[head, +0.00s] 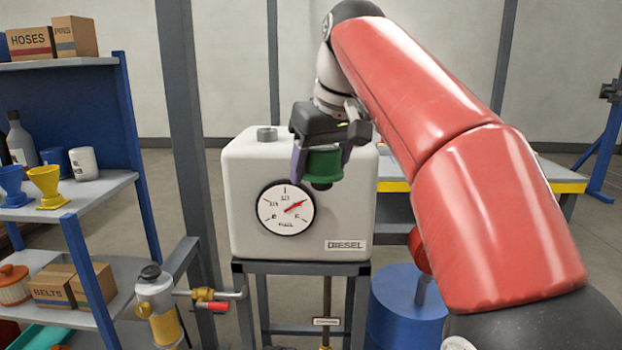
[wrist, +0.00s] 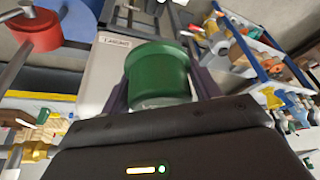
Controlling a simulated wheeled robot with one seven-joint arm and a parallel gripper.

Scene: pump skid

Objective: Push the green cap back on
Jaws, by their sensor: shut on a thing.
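The green cap (head: 324,165) is held between the two fingers of my gripper (head: 321,163), in front of the upper right part of the white diesel tank (head: 245,215). In the wrist view the green cap (wrist: 158,72) sits between the dark purple fingers (wrist: 157,90). The filler neck (head: 267,133), a short grey stub, stands uncovered on top of the tank, to the left of my gripper. The cap's underside is dark and turned downward. The exact gap between cap and tank cannot be told.
A dial gauge (head: 286,209) is on the tank's front. A blue shelf (head: 95,195) with funnels and boxes stands at left, beside a grey post (head: 188,110). A blue drum (head: 405,310) with a red part stands at lower right. A bench (head: 560,180) is behind.

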